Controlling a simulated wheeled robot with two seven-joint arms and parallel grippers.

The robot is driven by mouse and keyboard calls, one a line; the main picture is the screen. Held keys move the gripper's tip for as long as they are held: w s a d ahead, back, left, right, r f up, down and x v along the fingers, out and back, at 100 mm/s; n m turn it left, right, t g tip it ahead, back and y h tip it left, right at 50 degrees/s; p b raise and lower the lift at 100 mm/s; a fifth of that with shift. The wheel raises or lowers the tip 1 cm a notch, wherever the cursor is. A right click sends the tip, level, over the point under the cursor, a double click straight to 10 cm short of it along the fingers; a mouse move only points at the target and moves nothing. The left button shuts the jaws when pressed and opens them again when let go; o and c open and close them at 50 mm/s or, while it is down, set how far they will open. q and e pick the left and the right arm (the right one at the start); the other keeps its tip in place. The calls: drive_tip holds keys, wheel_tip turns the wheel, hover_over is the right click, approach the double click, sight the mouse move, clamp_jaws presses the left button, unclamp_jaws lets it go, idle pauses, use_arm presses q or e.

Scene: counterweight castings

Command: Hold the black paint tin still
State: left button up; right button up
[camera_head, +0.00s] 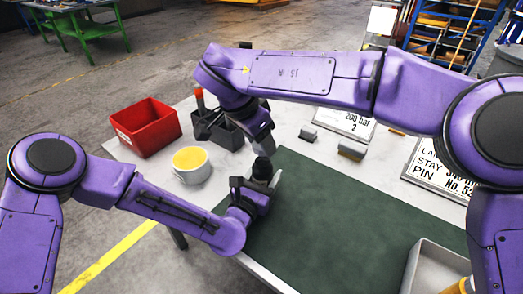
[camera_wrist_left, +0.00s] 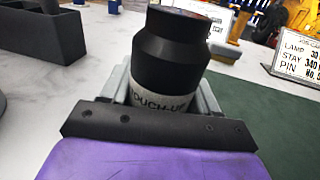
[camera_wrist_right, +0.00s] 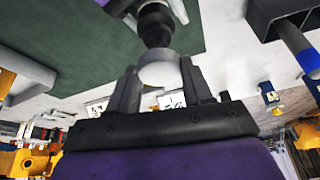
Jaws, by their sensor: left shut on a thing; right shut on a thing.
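The black paint tin (camera_head: 262,168) is held over the left edge of the green mat. In the left wrist view the tin (camera_wrist_left: 180,60) has a narrower black top and a pale band with partly hidden "TOUCH-UP" lettering. My left gripper (camera_head: 258,185) is shut on it from the side. My right gripper (camera_head: 262,147) is just behind and above the tin. In the right wrist view its fingers (camera_wrist_right: 158,80) are shut on a pale round piece (camera_wrist_right: 160,72), with the dark tin (camera_wrist_right: 155,22) just beyond. Whether piece and tin touch, I cannot tell.
A yellow-filled white cup (camera_head: 190,163) and a red bin (camera_head: 146,126) stand left of the tin. A dark divided holder (camera_head: 225,133) is behind. The green mat (camera_head: 325,215) has bare room. A grey tray (camera_head: 436,262) sits front right, a lettered plate (camera_head: 440,172) at right.

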drive_tip(key=shift+f, duration=0.9)
drive_tip(key=shift+f, duration=0.9)
use_arm(q)
drive_tip(key=shift+f, duration=0.1)
use_arm(e)
drive_tip(key=shift+f, duration=0.5)
